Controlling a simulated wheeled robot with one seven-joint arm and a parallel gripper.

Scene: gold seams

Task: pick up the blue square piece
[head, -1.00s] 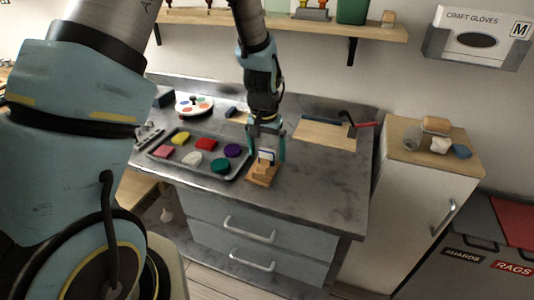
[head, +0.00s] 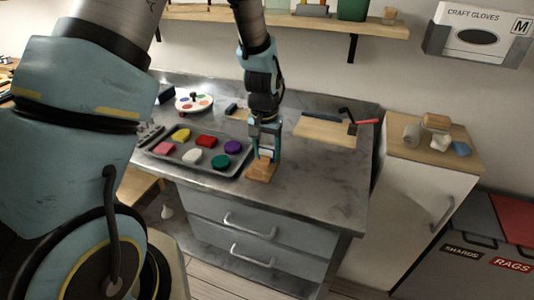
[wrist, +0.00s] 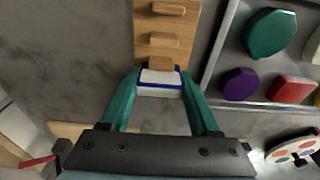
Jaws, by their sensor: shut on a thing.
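The blue square piece (wrist: 161,77) shows in the wrist view as a white-faced square with a blue rim, at the near end of a wooden stepped stand (wrist: 166,30). My gripper (wrist: 159,80) is shut on it, with one teal finger on each side. In the head view, my gripper (head: 266,150) points down over the stand (head: 261,172), and the piece shows only as a small pale patch between the fingers. I cannot tell whether the piece still touches the stand.
A grey tray (head: 178,161) with several coloured pieces lies left of the stand. A round palette (head: 194,102) is behind it. A wooden board (head: 322,132) and a red-handled tool (head: 362,122) lie right. The front right of the counter is clear.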

